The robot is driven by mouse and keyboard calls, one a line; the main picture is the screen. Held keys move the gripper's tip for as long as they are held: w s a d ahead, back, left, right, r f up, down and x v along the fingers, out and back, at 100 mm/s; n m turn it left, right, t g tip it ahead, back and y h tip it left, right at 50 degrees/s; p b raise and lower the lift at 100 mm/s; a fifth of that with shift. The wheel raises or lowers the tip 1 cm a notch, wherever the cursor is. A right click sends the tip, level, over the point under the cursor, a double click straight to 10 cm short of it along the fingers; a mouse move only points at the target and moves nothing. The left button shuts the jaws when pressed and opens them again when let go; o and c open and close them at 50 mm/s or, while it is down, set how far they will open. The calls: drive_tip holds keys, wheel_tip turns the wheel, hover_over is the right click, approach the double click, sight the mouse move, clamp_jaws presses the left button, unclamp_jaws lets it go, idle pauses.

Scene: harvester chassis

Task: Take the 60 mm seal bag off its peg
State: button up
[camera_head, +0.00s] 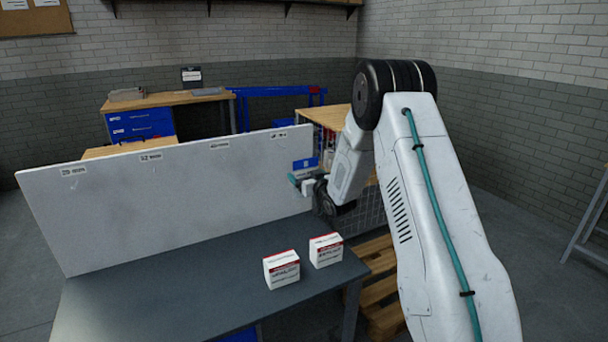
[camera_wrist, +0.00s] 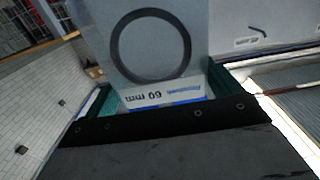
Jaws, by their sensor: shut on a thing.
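The 60 mm seal bag (camera_wrist: 152,75) is clear, with a dark ring inside and a white and blue label reading "60 mm" upside down in the wrist view. My gripper (camera_wrist: 158,92) has its green-tipped jaws on either side of the bag's label end, shut on it. In the head view my gripper (camera_head: 301,180) is by the right end of the white board (camera_head: 170,205), and the bag's blue label (camera_head: 305,163) shows just above it. A bare peg (camera_wrist: 262,38) juts from the board in the wrist view, apart from the bag's visible part. The bag's top edge is cut off.
Two white and red boxes, one left (camera_head: 282,269) and one right (camera_head: 326,250), stand on the grey table (camera_head: 180,295) before the board. The board bears several small labels along its top. A wooden pallet (camera_head: 380,290) lies on the floor to the right.

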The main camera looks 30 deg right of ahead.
drive_tip(key=shift+s, duration=2.9)
